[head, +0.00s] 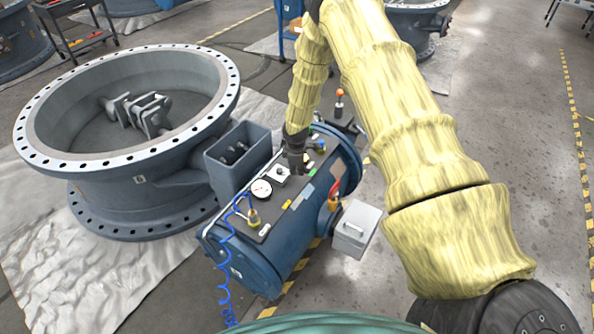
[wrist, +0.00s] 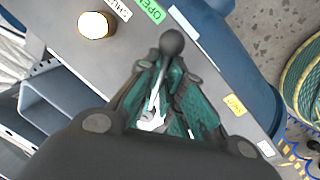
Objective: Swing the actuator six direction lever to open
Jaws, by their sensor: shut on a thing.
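The direction lever (wrist: 172,42) has a dark ball knob and a thin light stem, seen in the wrist view. My gripper (wrist: 162,88) is shut on its stem, with green finger pads on both sides and the knob standing out beyond them. A green OPEN label (wrist: 152,10) and a white SHUT label (wrist: 118,8) lie on the grey panel near the knob, OPEN closer to it. In the head view my gripper (head: 295,160) is down on the top panel of the blue actuator (head: 300,238), and the lever there is hidden.
A large flanged valve body (head: 120,210) stands left of the actuator. A pressure gauge (head: 261,189), a blue coiled hose (head: 222,275), an orange-knobbed lever (head: 340,94) and a grey box (head: 356,228) sit around the panel. Floor to the right is open.

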